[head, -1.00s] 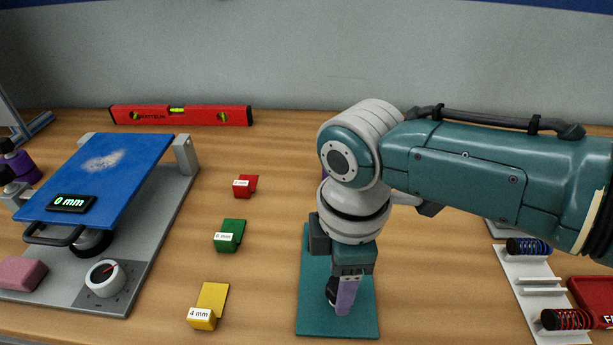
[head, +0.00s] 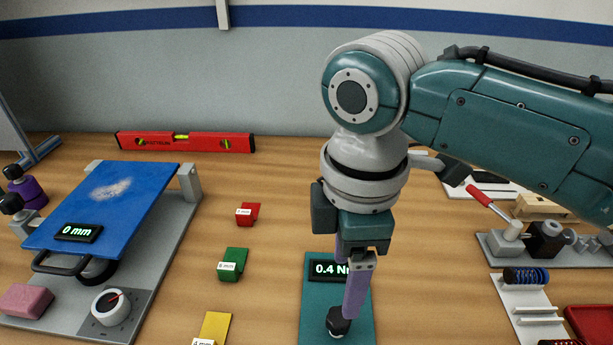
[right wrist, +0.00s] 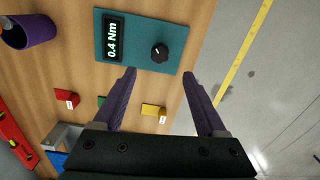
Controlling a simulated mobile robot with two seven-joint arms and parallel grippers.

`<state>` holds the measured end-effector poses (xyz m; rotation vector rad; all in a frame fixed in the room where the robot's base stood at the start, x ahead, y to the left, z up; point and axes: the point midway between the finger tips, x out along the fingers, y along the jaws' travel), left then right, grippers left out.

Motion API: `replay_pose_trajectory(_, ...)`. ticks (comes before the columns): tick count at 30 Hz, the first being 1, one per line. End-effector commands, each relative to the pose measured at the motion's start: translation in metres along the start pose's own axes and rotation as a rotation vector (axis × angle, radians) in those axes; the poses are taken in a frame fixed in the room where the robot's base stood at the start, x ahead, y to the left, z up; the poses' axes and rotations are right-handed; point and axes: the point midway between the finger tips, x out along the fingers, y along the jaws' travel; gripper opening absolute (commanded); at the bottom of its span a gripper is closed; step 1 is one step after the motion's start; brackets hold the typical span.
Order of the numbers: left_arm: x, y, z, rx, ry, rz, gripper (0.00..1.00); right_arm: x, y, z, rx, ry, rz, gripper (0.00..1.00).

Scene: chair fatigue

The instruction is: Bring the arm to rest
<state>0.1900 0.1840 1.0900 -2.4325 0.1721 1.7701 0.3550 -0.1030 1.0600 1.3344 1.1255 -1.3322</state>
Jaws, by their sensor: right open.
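My right arm comes in from the right in the head view, and its gripper (head: 347,290) points down over a teal plate (head: 309,325). The plate carries a display reading about 0.4 Nm (head: 326,268) and a black knob (head: 338,322). In the right wrist view my right gripper (right wrist: 158,75) has its two purple fingers wide apart with nothing between them. There the teal plate (right wrist: 145,62), its display (right wrist: 113,38) and the black knob (right wrist: 160,52) lie beyond the fingertips, and the knob is clear of both fingers. My left gripper is not in view.
Left of the plate stand red (head: 248,213), green (head: 232,264) and yellow (head: 214,328) blocks. A blue panel (head: 110,205) with a 0 mm display sits on a grey base at left. A red level (head: 185,142) lies at the back. Spring racks (head: 528,306) are at right.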

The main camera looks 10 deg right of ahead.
Motion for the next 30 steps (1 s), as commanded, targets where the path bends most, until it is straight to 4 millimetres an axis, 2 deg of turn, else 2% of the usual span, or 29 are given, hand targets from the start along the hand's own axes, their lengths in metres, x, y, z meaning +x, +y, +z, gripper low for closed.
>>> replay_pose_trajectory(4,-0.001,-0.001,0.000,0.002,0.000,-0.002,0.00,-0.006,0.000,0.000,0.001,-0.001,0.000,0.74)
replay_pose_trajectory(14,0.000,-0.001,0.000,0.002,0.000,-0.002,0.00,-0.005,0.000,0.000,0.001,-0.001,0.000,0.74)
replay_pose_trajectory(17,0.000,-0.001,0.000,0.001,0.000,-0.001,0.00,-0.003,-0.006,-0.003,0.012,0.014,-0.002,0.74)
replay_pose_trajectory(20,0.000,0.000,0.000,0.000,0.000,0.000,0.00,0.004,-0.025,-0.013,0.061,0.067,-0.005,0.74)
replay_pose_trajectory(24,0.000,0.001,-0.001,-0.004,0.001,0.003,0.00,0.009,-0.066,-0.026,0.254,0.193,0.001,0.74)
replay_pose_trajectory(26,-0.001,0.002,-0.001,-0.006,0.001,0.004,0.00,0.008,-0.080,-0.022,0.380,0.239,0.012,0.74)
replay_pose_trajectory(30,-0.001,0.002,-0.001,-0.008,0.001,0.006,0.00,0.001,-0.104,0.004,0.664,0.293,0.051,0.74)
